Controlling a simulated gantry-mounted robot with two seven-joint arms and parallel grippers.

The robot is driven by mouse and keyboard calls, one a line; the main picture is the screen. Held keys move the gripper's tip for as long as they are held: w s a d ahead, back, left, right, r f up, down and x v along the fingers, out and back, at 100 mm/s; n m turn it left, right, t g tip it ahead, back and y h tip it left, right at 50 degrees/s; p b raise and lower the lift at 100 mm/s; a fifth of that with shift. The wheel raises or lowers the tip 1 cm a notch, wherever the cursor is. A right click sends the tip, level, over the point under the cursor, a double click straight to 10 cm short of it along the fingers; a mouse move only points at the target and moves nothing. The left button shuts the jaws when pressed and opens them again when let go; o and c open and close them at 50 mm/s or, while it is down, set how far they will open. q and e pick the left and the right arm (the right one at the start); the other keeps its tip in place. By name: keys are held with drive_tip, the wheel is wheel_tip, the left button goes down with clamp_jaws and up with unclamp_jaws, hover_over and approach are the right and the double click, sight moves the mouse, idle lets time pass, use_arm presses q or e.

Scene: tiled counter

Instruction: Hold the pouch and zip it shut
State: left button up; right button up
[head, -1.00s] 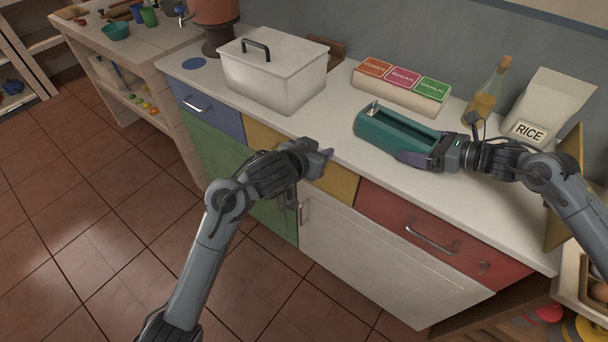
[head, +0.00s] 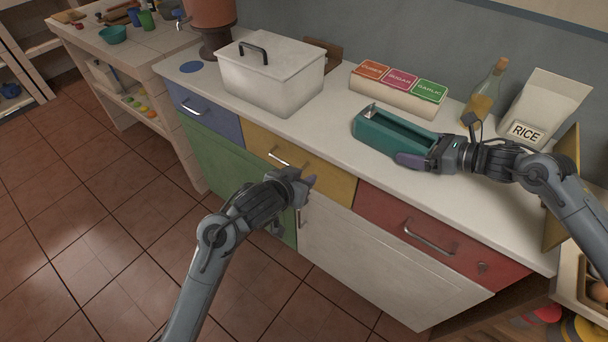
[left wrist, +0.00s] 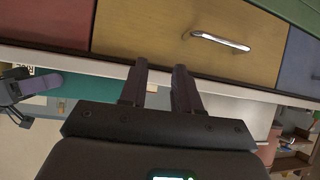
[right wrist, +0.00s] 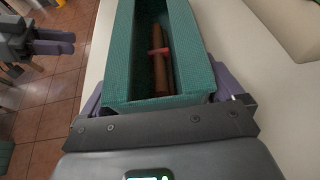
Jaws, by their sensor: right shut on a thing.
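The teal pouch (head: 395,137) lies on the white counter, long and open along its top. A small metallic piece, likely the zip pull, shows at its far left end (head: 371,110). My right gripper (head: 415,160) is shut on the pouch's near right end, its fingers along both sides. In the right wrist view the pouch (right wrist: 160,99) gapes open with brown sticks (right wrist: 158,60) and a red band inside. My left gripper (head: 308,185) is in front of the yellow drawer, off the counter's edge and apart from the pouch. Its fingers (left wrist: 160,88) are parted with nothing between them.
A white lidded box (head: 270,78) stands left of the pouch. A spice box (head: 398,88) is behind it, with a bottle (head: 486,95) and a rice bag (head: 540,110) at back right. Drawer handles (head: 288,160) stick out in front. The counter between the white box and pouch is clear.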

sight(371, 107)
use_arm(q)
drive_tip(key=w+d+r+m+h, duration=0.1)
drive_tip(key=w+d+r+h, duration=0.15)
drive_tip(key=d+r, duration=0.4)
drive_tip(key=w+d+r+m+h, duration=0.1)
drive_tip(key=w+d+r, duration=0.2)
drive_tip(key=r, duration=0.6)
drive_tip(key=shift+m+y, duration=0.25)
drive_tip(key=shift+m, duration=0.05)
drive_tip(key=x, duration=1.2)
drive_tip(key=shift+w+a+r, duration=0.2)
drive_tip(key=shift+r, duration=0.1)
drive_tip(key=shift+c, duration=0.5)
clamp_jaws()
